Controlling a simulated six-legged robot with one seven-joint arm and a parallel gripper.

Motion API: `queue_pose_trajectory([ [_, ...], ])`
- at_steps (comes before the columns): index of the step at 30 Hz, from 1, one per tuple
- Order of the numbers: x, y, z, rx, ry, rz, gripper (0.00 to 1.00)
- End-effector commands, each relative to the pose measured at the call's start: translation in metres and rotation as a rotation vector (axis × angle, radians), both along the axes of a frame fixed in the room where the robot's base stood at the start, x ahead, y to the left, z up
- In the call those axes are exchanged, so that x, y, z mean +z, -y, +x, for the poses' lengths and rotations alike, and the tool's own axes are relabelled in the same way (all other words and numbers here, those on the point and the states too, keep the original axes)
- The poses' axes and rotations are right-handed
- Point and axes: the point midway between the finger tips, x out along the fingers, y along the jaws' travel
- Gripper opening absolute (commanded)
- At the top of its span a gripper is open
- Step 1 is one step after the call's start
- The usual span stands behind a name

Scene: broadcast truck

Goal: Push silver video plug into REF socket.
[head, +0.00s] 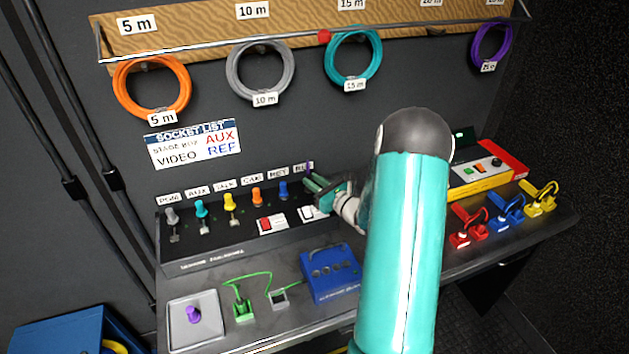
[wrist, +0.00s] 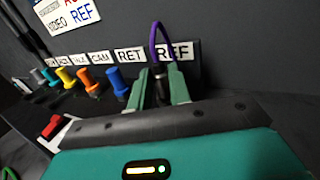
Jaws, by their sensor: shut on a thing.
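My gripper (head: 318,187) is at the right end of the black socket panel (head: 205,250), in front of the REF label (head: 301,168). In the wrist view its two green fingers (wrist: 160,76) are shut on the silver video plug (wrist: 158,84). The plug looks dark silver, and its purple cable (wrist: 154,38) loops up from it. The plug stands just in front of the REF label (wrist: 176,51). The REF socket is hidden behind the plug and fingers, so I cannot tell whether the plug is in it.
Grey, cyan, yellow, orange and blue plugs stand in the row left of my gripper; the blue one (wrist: 116,78) is nearest. Switches (head: 271,223) sit in front. A blue box (head: 331,275) stands on the desk below. Coiled cables (head: 352,57) hang above.

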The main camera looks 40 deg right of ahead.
Motion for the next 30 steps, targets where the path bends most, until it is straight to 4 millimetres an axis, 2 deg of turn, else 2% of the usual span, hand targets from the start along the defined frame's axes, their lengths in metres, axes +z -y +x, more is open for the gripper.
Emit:
queue_pose_trajectory([
  [2,-0.003,0.0,0.0,0.0,-0.001,0.001,0.0],
  [3,-0.002,0.0,0.0,0.0,-0.001,0.0,0.27],
  [6,-0.002,0.0,0.0,0.0,-0.001,0.0,0.45],
  [17,-0.002,0.001,-0.005,-0.001,-0.002,0.0,0.45],
  [30,-0.002,0.01,-0.069,-0.001,-0.001,0.0,0.45],
])
